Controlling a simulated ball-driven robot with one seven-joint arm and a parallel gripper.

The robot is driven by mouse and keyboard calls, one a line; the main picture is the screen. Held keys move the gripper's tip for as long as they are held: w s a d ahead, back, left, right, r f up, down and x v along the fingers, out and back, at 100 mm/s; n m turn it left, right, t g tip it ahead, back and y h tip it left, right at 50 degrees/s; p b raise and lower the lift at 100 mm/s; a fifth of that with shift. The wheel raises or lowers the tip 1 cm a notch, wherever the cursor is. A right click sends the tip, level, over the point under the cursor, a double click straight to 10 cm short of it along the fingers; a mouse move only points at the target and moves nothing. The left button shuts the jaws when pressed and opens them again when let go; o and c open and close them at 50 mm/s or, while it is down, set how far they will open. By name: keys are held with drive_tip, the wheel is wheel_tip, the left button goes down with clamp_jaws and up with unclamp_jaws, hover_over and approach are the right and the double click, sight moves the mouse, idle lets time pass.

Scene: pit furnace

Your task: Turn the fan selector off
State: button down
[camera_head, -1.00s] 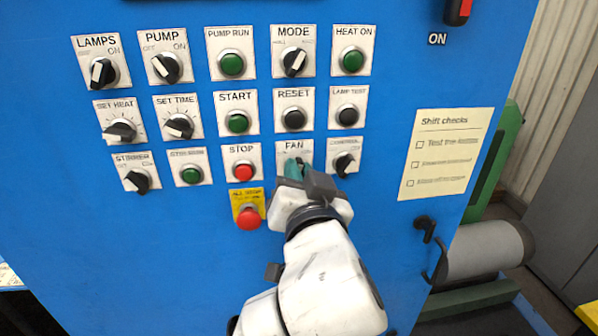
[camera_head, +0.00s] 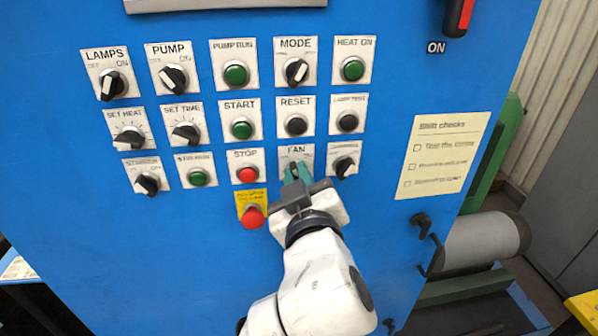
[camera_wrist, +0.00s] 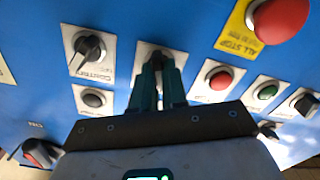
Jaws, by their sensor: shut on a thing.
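The fan selector (camera_wrist: 157,62) is a dark knob on a white plate labelled FAN (camera_head: 296,151) on the blue panel. My gripper (camera_head: 298,173) is at this plate and covers its lower part. In the wrist view its two green fingers (camera_wrist: 158,76) are closed on the knob, one on each side. The knob is mostly hidden between the fingers, so its exact pointing direction cannot be told.
The red STOP button (camera_head: 247,175) and the red all-stop button (camera_head: 253,216) on a yellow plate are close on the left. A selector (camera_head: 345,167) is close on the right. The RESET button (camera_head: 296,125) is above. The blue panel below is bare.

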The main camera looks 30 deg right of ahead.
drive_tip(key=shift+n, duration=0.6)
drive_tip(key=c, duration=1.2)
unclamp_jaws()
drive_tip(key=shift+o, duration=0.2)
drive_tip(key=b+v, duration=0.2)
drive_tip(key=v, duration=0.8)
drive_tip(key=shift+s+a, duration=0.15)
drive_tip(key=shift+s, duration=0.2)
